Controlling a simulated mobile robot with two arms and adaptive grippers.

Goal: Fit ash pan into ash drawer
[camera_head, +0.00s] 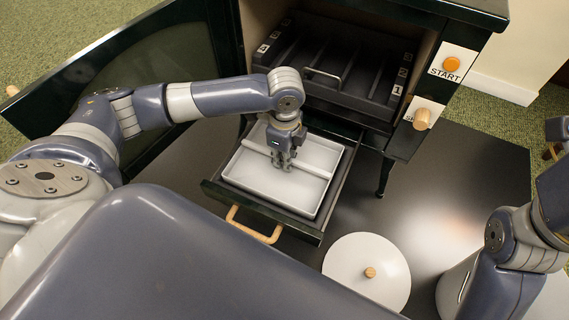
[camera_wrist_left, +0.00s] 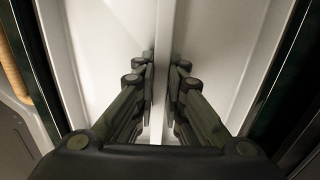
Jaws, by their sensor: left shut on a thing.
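The ash pan (camera_head: 316,195) is a shallow white rectangular tray with a raised bar (camera_head: 315,169) across its middle. In the head view it lies within the pulled-out ash drawer (camera_head: 211,188), a dark drawer with a wooden handle (camera_head: 252,224). Whether it rests fully on the drawer floor I cannot tell. My left gripper (camera_head: 283,166) points down over the pan and is shut on its bar. The left wrist view shows both fingers (camera_wrist_left: 161,88) on either side of the white bar (camera_wrist_left: 166,40). My right gripper is not in view; only part of that arm shows.
Above the drawer is an open stove chamber with a dark numbered rack (camera_head: 340,95). The stove door (camera_head: 160,75) stands open at left. A START knob (camera_head: 452,64) and a lower knob (camera_head: 424,118) are at right. A round white lid (camera_head: 366,285) lies on the dark floor plate (camera_head: 470,190).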

